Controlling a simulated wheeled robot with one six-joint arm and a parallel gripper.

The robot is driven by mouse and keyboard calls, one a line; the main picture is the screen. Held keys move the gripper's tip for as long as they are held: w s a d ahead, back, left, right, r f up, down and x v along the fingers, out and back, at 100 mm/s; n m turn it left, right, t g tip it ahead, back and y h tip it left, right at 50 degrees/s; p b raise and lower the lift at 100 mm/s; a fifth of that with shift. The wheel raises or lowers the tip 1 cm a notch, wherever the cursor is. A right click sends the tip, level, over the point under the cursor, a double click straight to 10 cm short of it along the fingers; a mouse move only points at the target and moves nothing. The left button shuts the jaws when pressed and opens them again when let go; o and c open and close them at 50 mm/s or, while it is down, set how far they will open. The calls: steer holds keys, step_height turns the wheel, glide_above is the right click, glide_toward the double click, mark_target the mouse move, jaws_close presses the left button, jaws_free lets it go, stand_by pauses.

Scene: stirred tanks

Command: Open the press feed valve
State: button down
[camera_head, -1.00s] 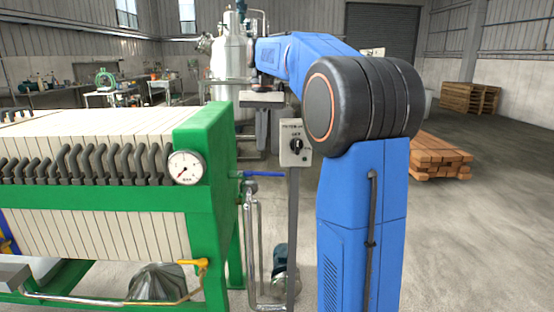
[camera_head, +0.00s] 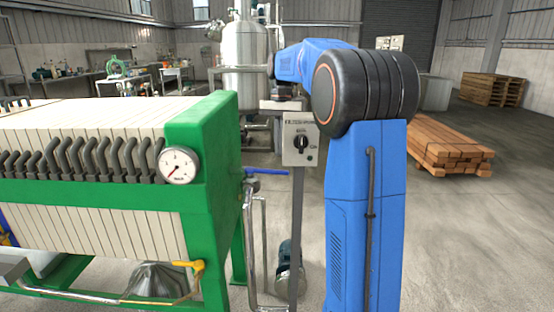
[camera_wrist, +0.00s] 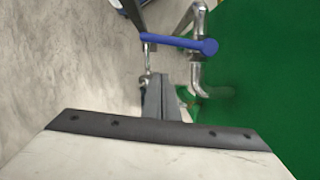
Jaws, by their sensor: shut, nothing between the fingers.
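The blue lever handle (camera_head: 268,171) of a valve sits on metal piping at the right end of the green filter press (camera_head: 215,130). It lies roughly level. In the wrist view the blue handle (camera_wrist: 180,42) runs left from its round hub and crosses the metal pipe (camera_wrist: 197,75). My gripper (camera_wrist: 160,82) is shut and empty; its fingers show below the handle in the picture, apart from it. In the head view my gripper is mostly hidden behind the switch box and my arm.
A grey switch box (camera_head: 300,140) on a post stands just right of the handle. The press frame (camera_wrist: 270,70) fills the right of the wrist view. A yellow-handled valve (camera_head: 190,265) is low on the press. Stacked timber (camera_head: 450,145) lies right; floor between is clear.

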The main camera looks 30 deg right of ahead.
mark_target(276, 172)
steer(key=s+a+f, duration=0.2)
steer(key=s+a, duration=0.1)
steer(key=shift+s+f, duration=0.15)
steer(key=shift+f, duration=0.15)
steer(key=shift+s, duration=0.15)
stand_by(0.3)
steer(key=s+m, duration=0.1)
steer(key=a+m, duration=0.1)
steer(key=m, duration=0.1)
steer(key=s+a+m+t, duration=0.1)
steer(key=shift+s+m+y, duration=0.3)
steer(key=shift+s+a, duration=0.3)
steer(key=shift+a, duration=0.1)
stand_by(0.4)
